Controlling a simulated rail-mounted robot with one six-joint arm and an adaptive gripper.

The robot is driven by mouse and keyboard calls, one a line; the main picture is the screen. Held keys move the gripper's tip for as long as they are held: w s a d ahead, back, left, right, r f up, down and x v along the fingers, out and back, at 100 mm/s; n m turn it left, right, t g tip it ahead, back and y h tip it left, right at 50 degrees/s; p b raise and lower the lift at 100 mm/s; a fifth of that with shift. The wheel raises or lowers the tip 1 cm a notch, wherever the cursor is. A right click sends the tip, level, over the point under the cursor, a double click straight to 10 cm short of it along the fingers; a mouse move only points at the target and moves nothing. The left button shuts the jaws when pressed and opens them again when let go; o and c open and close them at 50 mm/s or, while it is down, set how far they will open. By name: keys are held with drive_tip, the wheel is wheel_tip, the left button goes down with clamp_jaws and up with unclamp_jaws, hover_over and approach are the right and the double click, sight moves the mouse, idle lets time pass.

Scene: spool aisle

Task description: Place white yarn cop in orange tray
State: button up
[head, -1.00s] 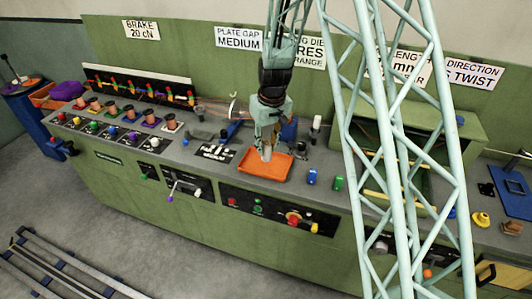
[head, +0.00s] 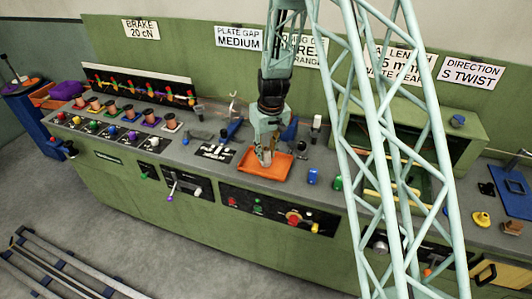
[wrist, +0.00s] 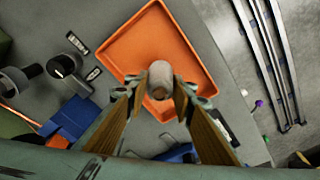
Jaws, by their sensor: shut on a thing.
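The orange tray (head: 281,176) lies on the grey bench top, and it fills the upper middle of the wrist view (wrist: 196,55). The white yarn cop (wrist: 160,76) is between my gripper's fingers, seen nearly end-on over the tray's near corner. My gripper (wrist: 158,98) is shut on it. In the head view my gripper (head: 266,161) points down at the left part of the tray with the pale cop under it. I cannot tell whether the cop touches the tray floor.
A row of copper-coloured spools (head: 126,114) stands at the left. A dark blue part (wrist: 72,119) lies beside the tray. A green housing (head: 440,130) rises at the right.

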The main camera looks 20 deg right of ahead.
sight(268, 153)
drive_tip(key=o, duration=0.8)
drive_tip(key=shift+o, duration=0.2)
drive_tip(key=shift+r, duration=0.1)
wheel_tip(268, 153, up, 12)
drive_tip(key=s, duration=0.1)
drive_tip(key=shift+s+d+p, duration=0.15)
drive_tip(key=shift+s+p, duration=0.2)
drive_tip(key=shift+p, duration=0.1)
idle(0.7)
